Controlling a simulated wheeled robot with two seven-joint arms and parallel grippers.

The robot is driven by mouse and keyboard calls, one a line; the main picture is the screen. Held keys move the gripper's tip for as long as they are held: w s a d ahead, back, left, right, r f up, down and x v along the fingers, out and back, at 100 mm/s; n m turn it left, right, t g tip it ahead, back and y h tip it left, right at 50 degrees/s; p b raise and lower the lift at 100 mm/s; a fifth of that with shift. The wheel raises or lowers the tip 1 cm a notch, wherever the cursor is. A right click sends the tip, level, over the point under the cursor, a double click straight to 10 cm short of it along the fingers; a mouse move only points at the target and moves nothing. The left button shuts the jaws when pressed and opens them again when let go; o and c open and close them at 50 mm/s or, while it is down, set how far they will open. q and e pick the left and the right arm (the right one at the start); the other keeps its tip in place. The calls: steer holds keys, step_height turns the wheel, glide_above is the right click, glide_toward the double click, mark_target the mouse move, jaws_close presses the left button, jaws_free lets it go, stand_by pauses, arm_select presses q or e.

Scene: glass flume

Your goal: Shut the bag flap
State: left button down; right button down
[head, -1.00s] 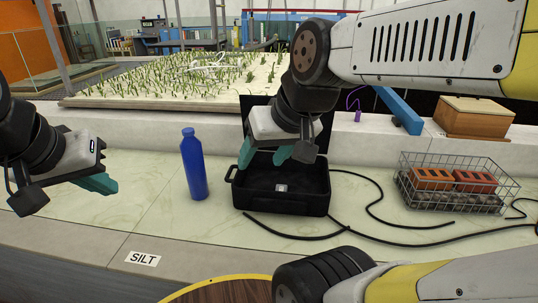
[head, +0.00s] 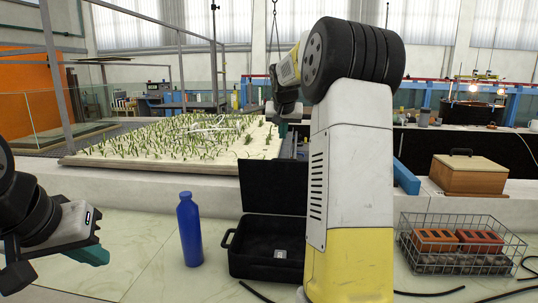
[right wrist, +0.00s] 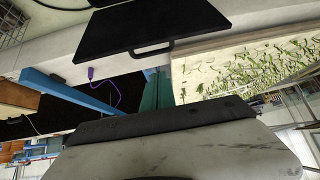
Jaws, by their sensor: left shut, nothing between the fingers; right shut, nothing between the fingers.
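The black bag (head: 262,262) stands on the pale counter with its mouth open, its right part hidden behind my right arm. Its flap (head: 272,188) stands upright at the back. A small pale item (head: 281,254) lies inside. In the right wrist view the flap (right wrist: 145,22) is a dark panel with a bar-like handle (right wrist: 152,49) along its edge. My right gripper (head: 283,129) is shut and empty, beyond and above the flap, partly hidden by its arm. Its teal fingers (right wrist: 157,90) show apart from the flap. My left gripper (head: 95,255) is shut and empty, left of the bottle.
A blue bottle (head: 190,230) stands just left of the bag. A wire basket (head: 462,246) with bricks and stones is at the right, and a wooden box (head: 469,174) sits on the ledge behind it. A planted bed (head: 180,140) lies behind. Dark cables cross the counter.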

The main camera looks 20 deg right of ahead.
steer(key=shift+m+h, duration=0.4)
steer(key=shift+h, duration=0.1)
steer(key=shift+s+d+x, duration=0.1)
steer(key=shift+d+x, duration=0.05)
steer(key=shift+x, duration=2.25)
steer(key=shift+s+d+x, duration=0.1)
steer(key=shift+x, duration=2.25)
steer(key=shift+d+x, duration=0.15)
steer(key=shift+x, duration=2.25)
steer(key=shift+f, duration=0.1)
